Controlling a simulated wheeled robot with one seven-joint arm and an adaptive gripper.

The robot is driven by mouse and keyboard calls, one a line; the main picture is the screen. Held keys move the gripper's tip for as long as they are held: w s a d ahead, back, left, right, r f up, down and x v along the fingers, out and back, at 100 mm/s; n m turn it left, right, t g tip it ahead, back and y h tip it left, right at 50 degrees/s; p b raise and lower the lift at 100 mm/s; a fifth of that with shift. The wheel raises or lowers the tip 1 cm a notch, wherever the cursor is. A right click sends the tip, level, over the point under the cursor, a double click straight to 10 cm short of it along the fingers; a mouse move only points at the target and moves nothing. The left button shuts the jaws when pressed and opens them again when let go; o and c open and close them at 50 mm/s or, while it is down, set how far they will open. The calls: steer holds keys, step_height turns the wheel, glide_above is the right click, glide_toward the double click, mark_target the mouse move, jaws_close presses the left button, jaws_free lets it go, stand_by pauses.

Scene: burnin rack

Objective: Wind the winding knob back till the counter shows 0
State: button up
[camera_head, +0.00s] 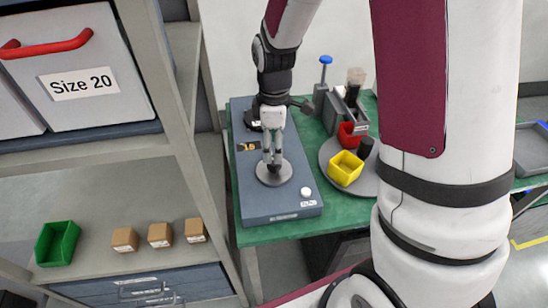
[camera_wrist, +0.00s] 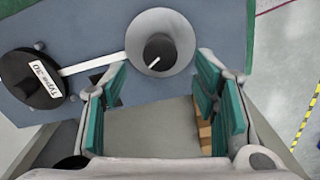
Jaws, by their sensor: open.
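The winding knob (camera_wrist: 159,52) is black with a white pointer line, in the middle of a round grey dish (camera_wrist: 180,32). In the head view the dish (camera_head: 274,180) sits on a blue-grey box (camera_head: 296,192), and my gripper's fingers partly hide the knob. My gripper (camera_head: 272,158) points down over the knob. In the wrist view my gripper (camera_wrist: 163,82) is open and empty, its green-padded fingers apart, with the knob ahead between them. A small dark panel (camera_head: 248,147) with a yellowish mark may be the counter; I cannot read a number.
A black reel (camera_wrist: 32,80) labelled "Type 30" joins the dish by a pale strip (camera_wrist: 95,64). A white button (camera_head: 306,191) sits on the box's front corner. Right of it, a turntable holds yellow (camera_head: 345,168) and red (camera_head: 349,136) bins. A shelf rack (camera_head: 190,160) stands left.

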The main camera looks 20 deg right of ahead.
mark_target(274, 166)
step_height(274, 166, down, 6)
steer(key=shift+r, duration=0.15)
steer(key=shift+c, duration=0.4)
steer(key=c, duration=1.1)
